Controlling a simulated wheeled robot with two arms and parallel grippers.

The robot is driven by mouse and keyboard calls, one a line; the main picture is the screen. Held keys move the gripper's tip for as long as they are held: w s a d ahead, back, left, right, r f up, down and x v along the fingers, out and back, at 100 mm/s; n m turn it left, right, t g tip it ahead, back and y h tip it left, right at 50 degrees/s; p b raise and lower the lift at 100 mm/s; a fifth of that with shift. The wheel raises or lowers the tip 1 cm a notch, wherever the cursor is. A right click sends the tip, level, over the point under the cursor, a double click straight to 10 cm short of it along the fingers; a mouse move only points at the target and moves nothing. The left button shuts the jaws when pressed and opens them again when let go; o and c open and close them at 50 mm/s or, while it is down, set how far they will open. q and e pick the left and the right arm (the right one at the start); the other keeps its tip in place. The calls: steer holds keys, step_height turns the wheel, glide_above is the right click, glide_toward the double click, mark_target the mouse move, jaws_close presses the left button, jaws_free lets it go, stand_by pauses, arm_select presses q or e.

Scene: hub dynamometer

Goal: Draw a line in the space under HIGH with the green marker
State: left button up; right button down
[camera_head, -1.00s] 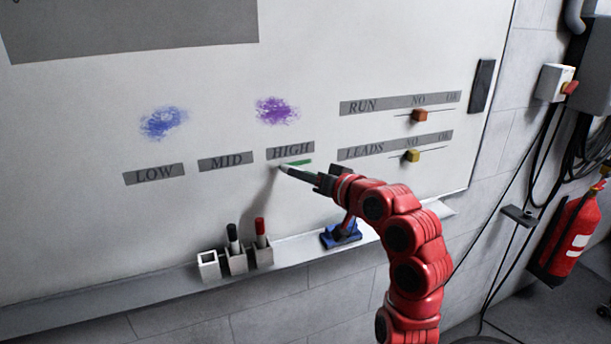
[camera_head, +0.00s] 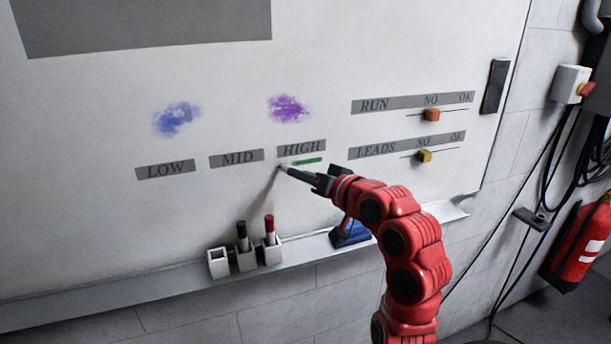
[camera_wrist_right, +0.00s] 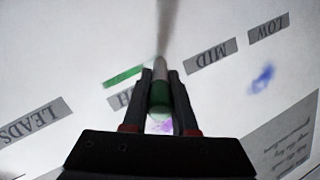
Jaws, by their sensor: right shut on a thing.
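The HIGH label (camera_head: 301,149) is a grey strip on the whiteboard. A green line (camera_head: 307,161) is drawn just under it; it also shows in the right wrist view (camera_wrist_right: 124,76). My right gripper (camera_head: 325,182) is shut on the green marker (camera_head: 299,174), below and slightly right of the HIGH label. In the right wrist view the marker (camera_wrist_right: 160,92) sits between the fingers (camera_wrist_right: 159,102), its pale tip end toward the board. Whether the tip touches the board cannot be told. My left gripper is not in view.
A ledge (camera_head: 120,288) holds white cups, one empty (camera_head: 218,263), others with a black marker (camera_head: 242,236) and a red marker (camera_head: 269,229). A blue item (camera_head: 351,234) lies on the ledge behind my arm. Blue (camera_head: 177,119) and purple (camera_head: 289,108) smudges mark the board.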

steer(key=s+d, duration=0.3)
steer(key=s, duration=0.5)
steer(key=shift+s, duration=0.35)
steer(key=shift+w+a, duration=0.1)
steer(key=shift+w, duration=0.1)
stand_by(0.6)
steer(key=w, duration=0.2)
steer(key=w+a+b, duration=0.1)
steer(key=w+a, duration=0.1)
steer(key=w, duration=0.1)
steer(key=shift+w+f, duration=0.1)
steer(key=shift+w, duration=0.2)
steer(key=shift+w+a+b, duration=0.1)
steer(key=shift+w+b, duration=0.2)
steer(key=shift+w, duration=0.15)
steer(key=shift+w+a+b, duration=0.3)
steer(key=shift+w+b, duration=0.05)
steer(key=shift+w, duration=0.55)
stand_by(0.9)
